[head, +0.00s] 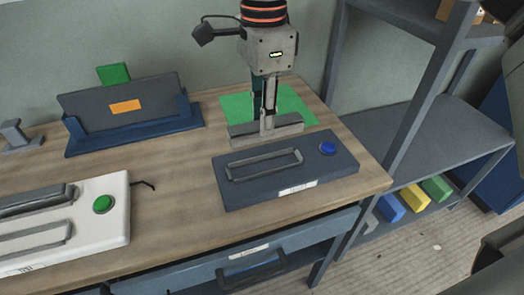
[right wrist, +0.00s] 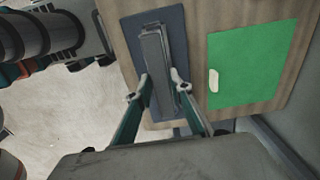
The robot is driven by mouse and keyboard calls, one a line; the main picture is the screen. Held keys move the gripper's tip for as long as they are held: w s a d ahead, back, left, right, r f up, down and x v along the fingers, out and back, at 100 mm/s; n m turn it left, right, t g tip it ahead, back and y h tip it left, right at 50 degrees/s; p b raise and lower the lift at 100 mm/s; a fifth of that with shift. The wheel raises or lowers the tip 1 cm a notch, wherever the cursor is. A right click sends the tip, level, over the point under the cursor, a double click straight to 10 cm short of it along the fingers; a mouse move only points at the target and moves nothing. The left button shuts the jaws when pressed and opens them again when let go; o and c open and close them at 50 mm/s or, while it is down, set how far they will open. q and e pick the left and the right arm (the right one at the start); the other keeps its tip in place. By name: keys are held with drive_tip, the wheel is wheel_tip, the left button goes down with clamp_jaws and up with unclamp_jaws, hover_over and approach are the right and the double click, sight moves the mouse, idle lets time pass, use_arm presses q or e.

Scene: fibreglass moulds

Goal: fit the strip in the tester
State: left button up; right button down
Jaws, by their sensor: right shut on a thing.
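My right gripper (head: 267,128) comes down from the top in the head view and is shut on a grey strip (head: 290,127). The strip looks level and appears just behind the dark blue-grey box (head: 235,196), which has a raised-rim slot (head: 264,164) and a blue button (head: 328,148). In the right wrist view the strip (right wrist: 153,65) lies between the fingertips of the gripper (right wrist: 157,92), over the dark box (right wrist: 177,22), and hides most of its slot. I cannot tell the height gap. A white box (head: 115,225) with slots and a green button stands at left. My left gripper is out of view.
A green mat (head: 232,108) lies behind the gripper; a small pale piece (right wrist: 213,80) shows on it in the right wrist view. A blue rack (head: 135,140) holds a dark panel. Shelving (head: 425,135) stands beyond the right table edge. Bare wood (head: 175,190) separates the boxes.

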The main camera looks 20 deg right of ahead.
wheel_tip(320, 180, down, 4)
drive_tip(key=shift+r, duration=0.2)
drive_tip(key=shift+f, duration=0.55)
use_arm(q)
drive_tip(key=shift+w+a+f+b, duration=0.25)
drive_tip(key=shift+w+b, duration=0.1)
drive_tip(key=shift+b, duration=0.15)
use_arm(e)
drive_tip(key=shift+f, duration=2.05)
drive_tip(key=shift+f, duration=0.15)
drive_tip(key=c, duration=1.8)
unclamp_jaws()
wheel_tip(320, 180, up, 12)
drive_tip(key=shift+f+p, duration=0.2)
drive_tip(key=shift+p, duration=0.65)
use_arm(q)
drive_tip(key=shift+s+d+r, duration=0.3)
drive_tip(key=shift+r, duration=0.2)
use_arm(e)
drive_tip(key=shift+r, duration=0.35)
